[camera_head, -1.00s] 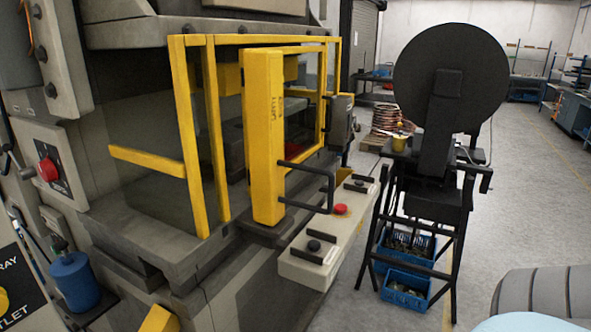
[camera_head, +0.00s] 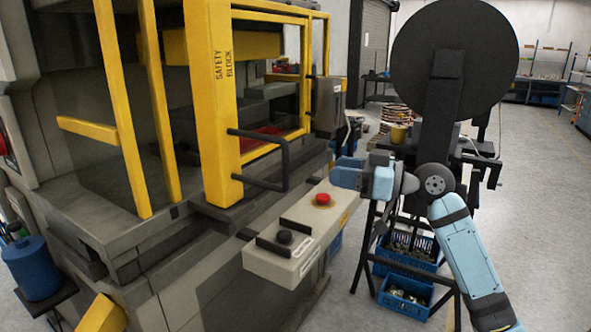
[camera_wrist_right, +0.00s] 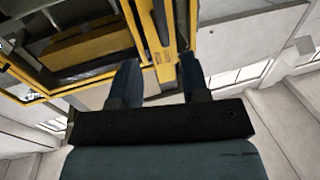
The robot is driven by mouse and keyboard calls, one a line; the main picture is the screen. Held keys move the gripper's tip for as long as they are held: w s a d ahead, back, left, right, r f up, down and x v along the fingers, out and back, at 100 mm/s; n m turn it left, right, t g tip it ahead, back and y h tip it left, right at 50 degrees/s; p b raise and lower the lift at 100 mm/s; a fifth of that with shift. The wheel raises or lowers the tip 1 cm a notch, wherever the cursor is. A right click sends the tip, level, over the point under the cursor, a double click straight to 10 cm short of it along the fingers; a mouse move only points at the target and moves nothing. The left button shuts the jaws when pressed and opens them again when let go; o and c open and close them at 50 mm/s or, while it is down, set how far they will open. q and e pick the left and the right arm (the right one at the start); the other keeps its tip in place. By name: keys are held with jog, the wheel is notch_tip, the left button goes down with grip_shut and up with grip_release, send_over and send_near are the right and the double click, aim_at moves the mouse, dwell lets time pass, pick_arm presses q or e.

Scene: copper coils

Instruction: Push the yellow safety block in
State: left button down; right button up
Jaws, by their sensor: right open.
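The yellow safety block (camera_head: 218,100) is a tall upright post at the front of the press, with "SAFETY BLOCK" lettered on it and a black handle (camera_head: 284,165) on its right side. It stands on the press's front ledge. My right gripper (camera_head: 338,172) is raised to the right of the handle, apart from it, above the control panel. In the right wrist view the gripper (camera_wrist_right: 158,85) has its two fingers spread with nothing between them, and the yellow framework lies beyond them. My left gripper is not in view.
A grey control panel (camera_head: 275,262) with a red button (camera_head: 322,199) juts out below the handle. A black reel stand (camera_head: 455,60) stands at right, with blue crates (camera_head: 405,297) under it. Yellow guard bars (camera_head: 120,110) flank the block on the left. Open floor lies at far right.

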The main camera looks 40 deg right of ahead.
jog(key=p, duration=0.3)
send_over(278, 187)
jog(key=shift+s+d, duration=0.2)
jog(key=shift+s, duration=0.05)
jog(key=shift+w+a, duration=0.2)
jog(key=shift+w, duration=0.15)
jog(key=c, duration=0.7)
grip_shut()
